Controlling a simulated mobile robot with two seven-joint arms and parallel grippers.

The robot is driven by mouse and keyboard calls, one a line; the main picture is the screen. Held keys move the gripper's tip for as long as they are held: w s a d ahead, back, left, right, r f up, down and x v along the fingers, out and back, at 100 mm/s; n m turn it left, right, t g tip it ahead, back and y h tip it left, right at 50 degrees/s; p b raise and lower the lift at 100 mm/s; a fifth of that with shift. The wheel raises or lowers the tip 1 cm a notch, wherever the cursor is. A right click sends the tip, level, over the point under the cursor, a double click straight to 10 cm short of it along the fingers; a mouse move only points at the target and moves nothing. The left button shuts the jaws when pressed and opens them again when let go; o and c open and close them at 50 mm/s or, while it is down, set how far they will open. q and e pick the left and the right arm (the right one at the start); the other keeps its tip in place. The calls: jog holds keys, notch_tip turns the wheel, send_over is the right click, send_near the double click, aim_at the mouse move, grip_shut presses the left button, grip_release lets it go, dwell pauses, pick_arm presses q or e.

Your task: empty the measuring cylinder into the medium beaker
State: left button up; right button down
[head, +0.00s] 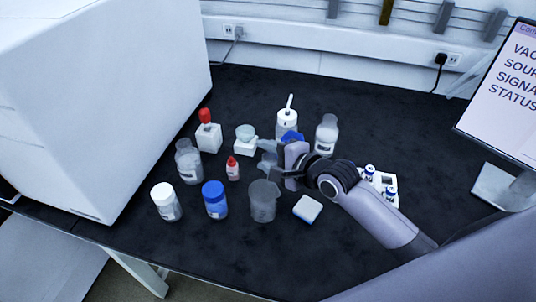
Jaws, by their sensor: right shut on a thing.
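My right gripper (281,165) is in the middle of the bench, its arm coming in from the lower right. It is shut on what looks like the measuring cylinder (268,158), a clear body with a blue part (291,137) beside the gripper. The cylinder appears tilted, but the gripper hides part of it and its contents cannot be made out. A grey translucent beaker (263,203), likely the medium beaker, stands upright just in front of and below the gripper. My left gripper is not in view.
Around them stand a white-capped jar (166,202), a blue-capped jar (215,201), a small red-capped bottle (232,169), clear bottles (188,162) (326,136), a wash bottle (287,122) and a white-and-blue block (308,208). A vial rack (384,181) is right.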

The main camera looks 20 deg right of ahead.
jog(key=shift+n+t, duration=0.3)
dwell(0.5)
jog(key=shift+a+n+h, duration=0.1)
jog(key=shift+n+h, duration=0.2)
jog(key=shift+n, duration=0.1)
jog(key=shift+t, duration=0.3)
jog(key=shift+s+n+t, duration=0.15)
jog(key=shift+n+t, duration=0.25)
jog(key=shift+n, duration=0.3)
jog(key=shift+a, duration=0.1)
jog(key=shift+r+n+t+h, duration=0.15)
jog(key=shift+n+t+h, duration=0.15)
jog(key=shift+n, duration=0.2)
